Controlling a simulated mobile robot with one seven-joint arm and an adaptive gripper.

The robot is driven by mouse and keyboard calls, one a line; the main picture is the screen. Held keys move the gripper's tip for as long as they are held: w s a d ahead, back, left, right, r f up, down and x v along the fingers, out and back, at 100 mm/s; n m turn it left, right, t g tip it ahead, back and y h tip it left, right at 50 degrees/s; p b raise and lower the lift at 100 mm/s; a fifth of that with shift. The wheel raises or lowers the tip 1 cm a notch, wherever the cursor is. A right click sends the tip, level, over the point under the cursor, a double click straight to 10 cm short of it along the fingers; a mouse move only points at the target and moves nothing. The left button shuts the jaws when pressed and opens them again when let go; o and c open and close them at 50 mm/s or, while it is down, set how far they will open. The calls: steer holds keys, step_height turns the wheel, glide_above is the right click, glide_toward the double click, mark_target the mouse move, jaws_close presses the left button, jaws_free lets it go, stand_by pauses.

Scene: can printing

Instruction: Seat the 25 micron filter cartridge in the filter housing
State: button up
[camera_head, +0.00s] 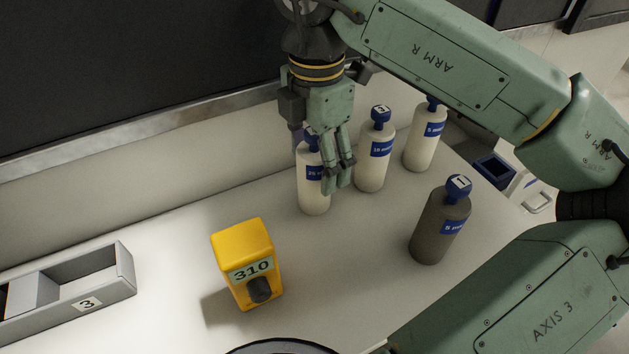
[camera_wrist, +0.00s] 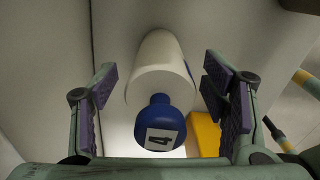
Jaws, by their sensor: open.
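The 25 micron filter cartridge (camera_head: 312,195) is a white cylinder with a blue label, partly hidden behind my fingers. It stands upright on the white table. In the wrist view the white cartridge (camera_wrist: 158,72) has a blue knob (camera_wrist: 165,120) marked 4. My gripper (camera_head: 322,165) is open and points down at the cartridge's upper part. In the wrist view the purple-padded fingers of my gripper (camera_wrist: 162,88) stand either side of the cartridge, with gaps on both sides. I cannot identify the filter housing for certain; a round rim (camera_head: 283,347) shows at the bottom edge.
Two white cartridges (camera_head: 374,165) (camera_head: 422,145) stand behind to the right. A grey cartridge (camera_head: 435,230) with knob 1 stands front right. A yellow box (camera_head: 245,262) marked 310 stands front left. A grey tray (camera_head: 120,265) marked 3 lies far left. Table between them is clear.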

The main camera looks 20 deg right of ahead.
steer(key=shift+r, duration=0.1)
steer(key=shift+c, duration=0.2)
steer(key=c, duration=1.3)
